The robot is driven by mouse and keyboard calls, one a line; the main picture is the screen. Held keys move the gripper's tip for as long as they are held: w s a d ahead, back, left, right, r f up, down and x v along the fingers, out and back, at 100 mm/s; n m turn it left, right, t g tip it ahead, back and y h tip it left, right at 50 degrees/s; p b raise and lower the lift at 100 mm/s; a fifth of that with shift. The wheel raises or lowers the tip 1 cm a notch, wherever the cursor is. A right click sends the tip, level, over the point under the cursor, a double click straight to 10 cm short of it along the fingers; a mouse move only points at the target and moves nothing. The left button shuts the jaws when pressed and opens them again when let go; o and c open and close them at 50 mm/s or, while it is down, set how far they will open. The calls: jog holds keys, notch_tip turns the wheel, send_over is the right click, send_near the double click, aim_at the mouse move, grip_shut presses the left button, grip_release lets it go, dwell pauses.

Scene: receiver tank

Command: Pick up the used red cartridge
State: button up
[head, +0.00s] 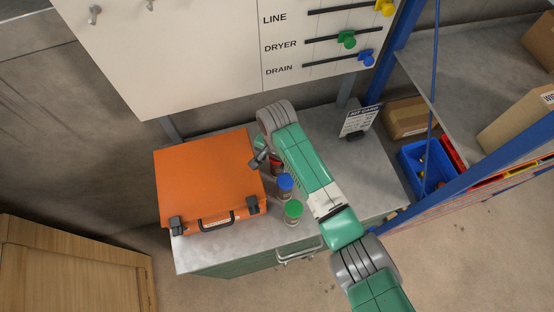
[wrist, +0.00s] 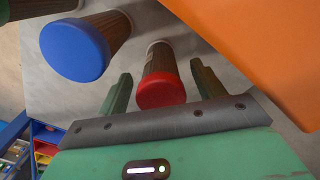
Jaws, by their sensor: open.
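The red cartridge (wrist: 161,90) has a red cap and a brown ribbed body with a pale band. In the wrist view it lies between the two fingers of my gripper (wrist: 162,72), with a visible gap on each side. The fingers are open and hold nothing. In the head view the red cartridge (head: 276,168) is mostly hidden by my arm and stands beside the orange case. My gripper (head: 262,155) shows there only in part, beside the case's right edge.
A blue-capped cartridge (head: 285,185) and a green-capped one (head: 293,210) stand in front of the red one. The orange case (head: 205,180) stands close on the left. The metal bench (head: 370,185) is clear at right, apart from a sign (head: 358,121) at the back.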

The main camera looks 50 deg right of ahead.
jog(key=shift+f, duration=0.6)
jog(key=shift+c, duration=0.2)
jog(key=c, duration=1.1)
jog(key=shift+r, duration=0.1)
notch_tip(320, 180, up, 4)
jog(key=shift+w+f, duration=0.1)
jog(key=shift+f, duration=0.05)
jog(key=s+d, duration=0.3)
jog(key=s, duration=0.1)
jog(key=s+d, duration=0.3)
jog(key=s, duration=0.1)
jog(key=s+d+r, duration=0.1)
jog(key=s+d, duration=0.3)
jog(key=shift+s+r, duration=0.1)
jog(key=shift+s, duration=0.3)
